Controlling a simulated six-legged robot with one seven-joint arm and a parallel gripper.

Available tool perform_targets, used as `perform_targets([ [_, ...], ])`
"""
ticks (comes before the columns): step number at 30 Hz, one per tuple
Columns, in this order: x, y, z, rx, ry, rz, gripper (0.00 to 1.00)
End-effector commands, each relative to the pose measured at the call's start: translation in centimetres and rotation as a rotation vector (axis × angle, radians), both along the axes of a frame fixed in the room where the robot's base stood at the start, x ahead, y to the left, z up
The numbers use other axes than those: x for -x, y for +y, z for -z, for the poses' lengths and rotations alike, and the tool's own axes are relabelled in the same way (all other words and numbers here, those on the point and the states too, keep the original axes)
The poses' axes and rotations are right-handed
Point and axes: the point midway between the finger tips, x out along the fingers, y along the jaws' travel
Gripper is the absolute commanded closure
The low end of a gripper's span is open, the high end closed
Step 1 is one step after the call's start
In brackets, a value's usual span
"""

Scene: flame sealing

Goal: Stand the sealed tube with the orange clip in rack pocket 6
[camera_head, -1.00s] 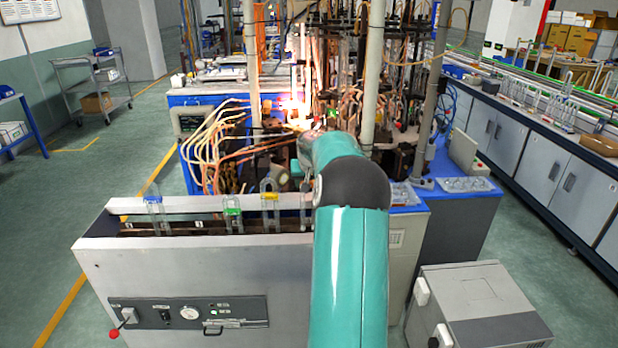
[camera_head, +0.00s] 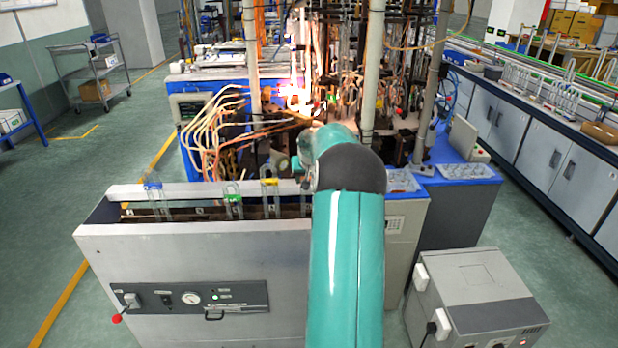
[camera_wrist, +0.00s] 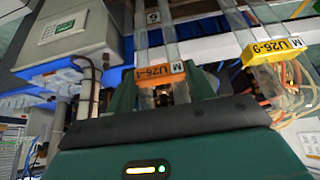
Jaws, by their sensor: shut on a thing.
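In the wrist view my gripper (camera_wrist: 162,92) is shut on the tube with the orange clip (camera_wrist: 160,73). The clear, two-legged tube passes between the fingers, its clip just above them. A small tag reading 6 (camera_wrist: 153,17) shows beside the tube's legs. A tube with a yellow clip (camera_wrist: 272,50) stands to the right, apart from my gripper. In the head view the rack is the long trough on the grey cabinet (camera_head: 120,233). My arm hides the gripper, the held tube and the rack's right end there. I cannot tell whether the tube touches the rack.
In the head view, tubes with blue (camera_head: 153,186), green (camera_head: 232,198) and yellow (camera_head: 269,182) clips stand in the rack left of my arm. Behind it are orange hoses (camera_head: 215,125) and a burner flame (camera_head: 293,93). A grey box (camera_head: 480,298) stands at right.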

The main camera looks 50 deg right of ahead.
Motion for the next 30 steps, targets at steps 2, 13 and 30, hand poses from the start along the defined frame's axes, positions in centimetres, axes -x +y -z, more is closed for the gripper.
perform_targets([
  [2,0.0,0.0,0.0,0.001,-0.001,0.0,0.82],
  [13,0.0,0.0,0.0,0.001,-0.001,0.0,0.21],
  [30,2.0,2.1,-5.2,0.004,-0.002,0.002,0.21],
])
